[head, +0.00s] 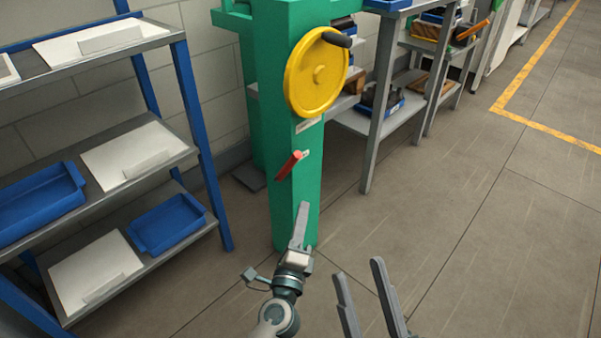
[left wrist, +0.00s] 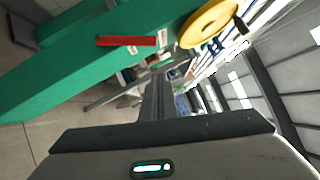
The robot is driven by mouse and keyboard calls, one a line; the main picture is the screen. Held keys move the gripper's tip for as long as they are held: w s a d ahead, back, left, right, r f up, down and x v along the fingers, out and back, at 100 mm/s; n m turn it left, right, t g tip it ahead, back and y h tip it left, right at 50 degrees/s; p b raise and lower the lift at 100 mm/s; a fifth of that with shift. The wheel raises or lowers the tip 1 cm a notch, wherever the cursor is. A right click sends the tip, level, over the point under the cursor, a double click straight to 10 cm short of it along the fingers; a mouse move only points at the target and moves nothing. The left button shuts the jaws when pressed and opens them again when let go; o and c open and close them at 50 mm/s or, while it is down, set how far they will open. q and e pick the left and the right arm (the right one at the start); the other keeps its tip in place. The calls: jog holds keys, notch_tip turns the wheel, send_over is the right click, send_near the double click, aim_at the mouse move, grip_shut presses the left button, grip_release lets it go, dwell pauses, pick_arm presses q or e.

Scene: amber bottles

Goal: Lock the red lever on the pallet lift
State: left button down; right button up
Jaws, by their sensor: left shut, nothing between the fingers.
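The red lever (head: 289,165) sits on the front face of the green pallet lift (head: 282,205), below a yellow handwheel (head: 319,73). It slants, with its upper right end at the post. My left gripper (head: 303,208) is shut and empty, in front of the post and below the lever, apart from it. In the left wrist view the red lever (left wrist: 126,41) lies across the green post (left wrist: 75,70), beyond my shut fingers (left wrist: 152,100). My right gripper (head: 358,268) is open and empty, low and to the right of the left one.
A blue-framed shelf (head: 187,95) with blue bins (head: 167,224) and white boards stands close on the left. Grey shelves (head: 375,115) with tools stand behind the lift on the right. The floor (head: 450,225) to the right is clear, with a yellow line (head: 515,85).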

aim_at(288, 166)
pick_arm(q)
jog(key=shift+w, duration=0.1)
